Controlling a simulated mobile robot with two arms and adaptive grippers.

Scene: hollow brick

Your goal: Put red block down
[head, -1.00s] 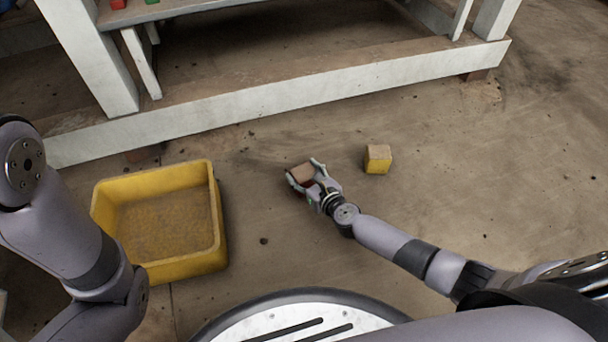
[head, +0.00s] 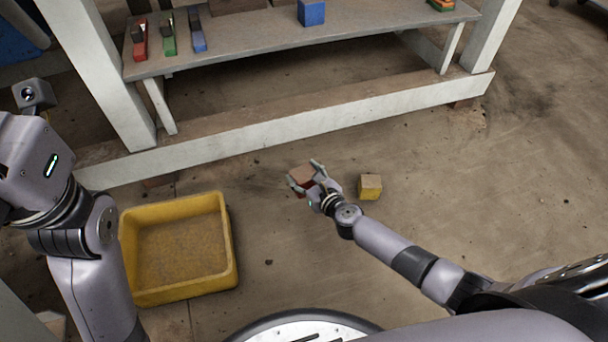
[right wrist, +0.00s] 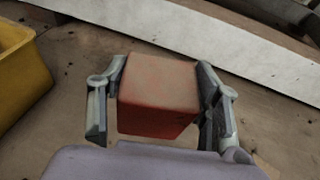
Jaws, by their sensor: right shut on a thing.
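The red block (head: 301,176) has a worn, brownish top and red sides. My right gripper (head: 309,178) is shut on it, out over the floor in front of the bench. In the right wrist view the red block (right wrist: 158,97) sits between the two fingers (right wrist: 160,100), one on each side. Whether its underside touches the floor is hidden. My left arm is at the left of the head view, but its gripper fingers do not show.
A yellow bin (head: 180,292) stands on the floor to the left. A yellow block (head: 370,187) lies just right of my right gripper. A bench with a low white beam (head: 300,127) runs behind; its shelf (head: 260,41) holds a blue block (head: 311,12) and clamp-like tools.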

